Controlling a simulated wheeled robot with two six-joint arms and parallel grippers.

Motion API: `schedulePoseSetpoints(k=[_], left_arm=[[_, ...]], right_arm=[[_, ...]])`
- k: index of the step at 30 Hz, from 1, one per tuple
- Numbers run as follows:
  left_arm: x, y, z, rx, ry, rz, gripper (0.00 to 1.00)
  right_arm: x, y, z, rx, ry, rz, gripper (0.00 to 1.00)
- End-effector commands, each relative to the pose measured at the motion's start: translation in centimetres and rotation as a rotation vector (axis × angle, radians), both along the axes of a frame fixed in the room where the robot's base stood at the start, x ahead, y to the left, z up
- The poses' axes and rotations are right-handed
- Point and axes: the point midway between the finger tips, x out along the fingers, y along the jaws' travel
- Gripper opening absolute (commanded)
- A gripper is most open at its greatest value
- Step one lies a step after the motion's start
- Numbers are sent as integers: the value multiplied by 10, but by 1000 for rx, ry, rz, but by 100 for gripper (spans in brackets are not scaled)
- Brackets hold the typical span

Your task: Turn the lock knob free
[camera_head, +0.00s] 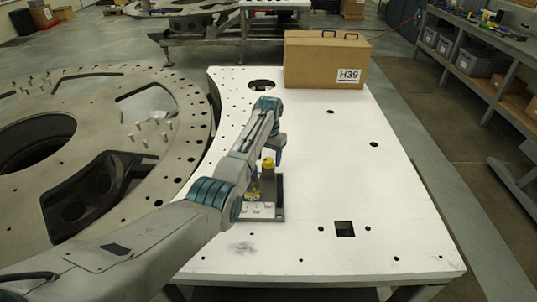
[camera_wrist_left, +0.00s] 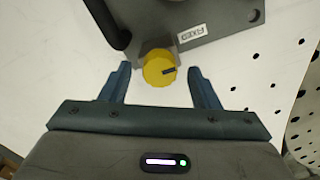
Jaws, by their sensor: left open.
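The yellow lock knob (camera_wrist_left: 158,72) is round with a dark mark on its face. In the left wrist view it sits between the fingertips of my left gripper (camera_wrist_left: 160,82), with a gap on each side. In the head view the knob (camera_head: 267,163) shows just below the gripper (camera_head: 270,146). The knob belongs to a grey metal fixture (camera_wrist_left: 205,18) with a label, and the fixture (camera_head: 279,200) stands on the white plate (camera_head: 340,180). My left arm hides part of the fixture. My right gripper is in neither view.
A cardboard box (camera_head: 325,60) marked H39 stands at the far end of the plate. A large round turret ring (camera_head: 190,100) with holes and pins lies to the left. A black bar (camera_wrist_left: 105,20) rises beside the knob. The plate's right side is clear apart from holes.

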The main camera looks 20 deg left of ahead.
Motion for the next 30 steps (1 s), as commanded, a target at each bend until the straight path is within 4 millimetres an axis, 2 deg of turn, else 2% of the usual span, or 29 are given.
schedulePoseSetpoints(k=[11, 15, 18, 30], left_arm=[[0, 0, -6, 0, -1, 0, 54], [0, 0, -6, 0, 0, 0, 26], [0, 0, -6, 0, 0, 0, 11], [0, 0, -6, 0, -1, 77, 11]], right_arm=[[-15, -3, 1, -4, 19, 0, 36], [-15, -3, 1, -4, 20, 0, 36], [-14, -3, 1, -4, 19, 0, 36], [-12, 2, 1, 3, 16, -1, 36]])
